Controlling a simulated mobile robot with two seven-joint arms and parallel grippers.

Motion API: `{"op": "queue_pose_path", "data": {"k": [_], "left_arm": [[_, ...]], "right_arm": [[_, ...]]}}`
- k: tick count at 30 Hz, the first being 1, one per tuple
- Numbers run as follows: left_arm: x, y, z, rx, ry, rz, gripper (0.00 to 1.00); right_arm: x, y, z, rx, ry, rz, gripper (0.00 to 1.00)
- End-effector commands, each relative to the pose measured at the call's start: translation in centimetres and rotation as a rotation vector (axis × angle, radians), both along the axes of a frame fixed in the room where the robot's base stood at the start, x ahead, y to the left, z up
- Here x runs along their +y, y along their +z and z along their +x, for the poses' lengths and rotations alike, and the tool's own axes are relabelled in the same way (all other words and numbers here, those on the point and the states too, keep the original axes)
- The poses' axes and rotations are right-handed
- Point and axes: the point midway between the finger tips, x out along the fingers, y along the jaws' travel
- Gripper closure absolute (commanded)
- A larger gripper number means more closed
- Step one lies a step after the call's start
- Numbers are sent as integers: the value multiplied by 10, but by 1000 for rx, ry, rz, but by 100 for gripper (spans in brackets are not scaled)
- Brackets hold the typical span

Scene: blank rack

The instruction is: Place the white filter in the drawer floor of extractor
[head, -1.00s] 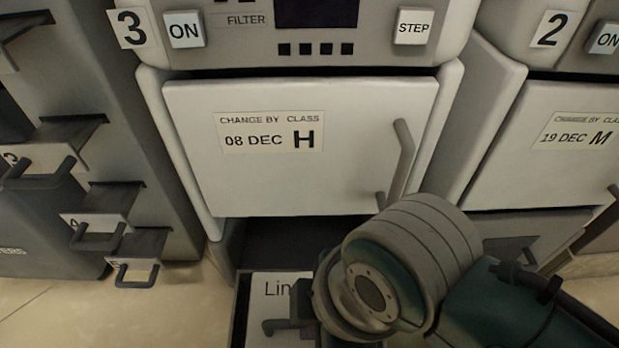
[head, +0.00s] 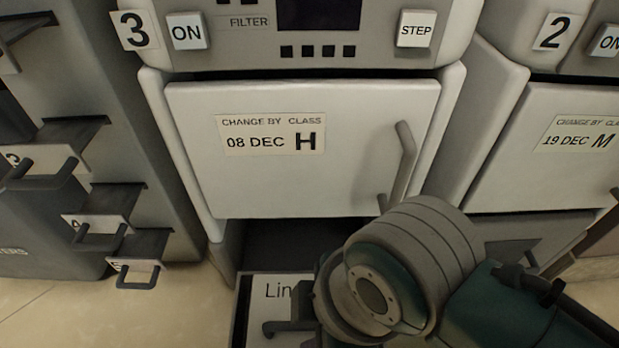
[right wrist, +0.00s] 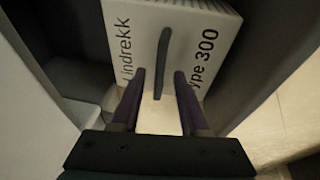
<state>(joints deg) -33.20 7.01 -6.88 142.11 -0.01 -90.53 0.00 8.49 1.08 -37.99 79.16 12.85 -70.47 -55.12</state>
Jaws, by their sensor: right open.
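The white filter (head: 253,305), a box lettered "Lin…" in the head view, lies low in the open drawer (head: 236,318) of extractor 3. In the right wrist view the filter (right wrist: 205,32) reads "Lindrekk" and "Type 300" and has a grey bar handle (right wrist: 162,55) across its face. It sits between dark drawer walls. My right gripper (right wrist: 159,76) is open, its two fingers apart on either side of the handle's near end. Whether they touch the filter's face I cannot tell. In the head view my right arm hides the gripper and part of the filter. My left gripper is not in view.
Above the drawer is extractor 3's closed white door (head: 270,185), labelled "08 DEC H", with a bar handle (head: 402,165). Extractor 2 (head: 565,140) stands to the right. A grey rack with several handled slots (head: 120,205) stands at the left. Pale floor (head: 185,305) shows between.

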Motion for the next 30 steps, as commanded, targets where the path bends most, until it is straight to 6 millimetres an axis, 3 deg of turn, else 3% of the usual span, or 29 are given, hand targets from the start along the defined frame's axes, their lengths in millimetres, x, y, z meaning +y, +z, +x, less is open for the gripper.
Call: {"op": "queue_pose_path", "data": {"k": [15,21,30], "left_arm": [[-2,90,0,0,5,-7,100],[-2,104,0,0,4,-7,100],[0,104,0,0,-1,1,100]], "right_arm": [[-23,97,-12,-1,1,0,56],[-28,114,-16,0,1,0,56],[-29,117,-18,3,-18,8,56]]}}
